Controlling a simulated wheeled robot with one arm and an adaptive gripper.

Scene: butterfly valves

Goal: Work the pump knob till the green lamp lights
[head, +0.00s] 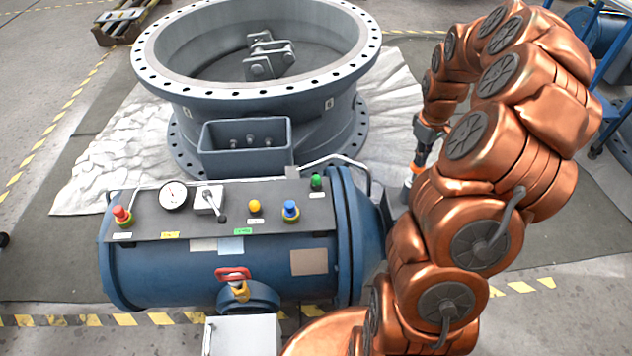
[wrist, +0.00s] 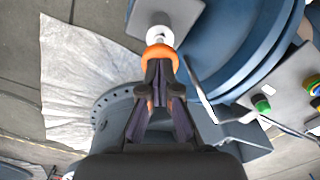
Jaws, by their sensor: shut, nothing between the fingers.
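The control panel (head: 262,206) lies on top of a blue tank. The green lamp (head: 316,181) is at the panel's back right and shows no clear glow. It also shows in the wrist view (wrist: 262,106). My gripper (wrist: 160,68) is shut and empty, right of the tank, off the panel. In the head view my arm partly hides it.
An orange-collared white post (wrist: 160,50) is just beyond my fingertips; contact is unclear. The panel also holds a gauge (head: 173,196), a lever switch (head: 210,201) and a yellow button (head: 255,206). A large flanged valve (head: 255,90) stands behind.

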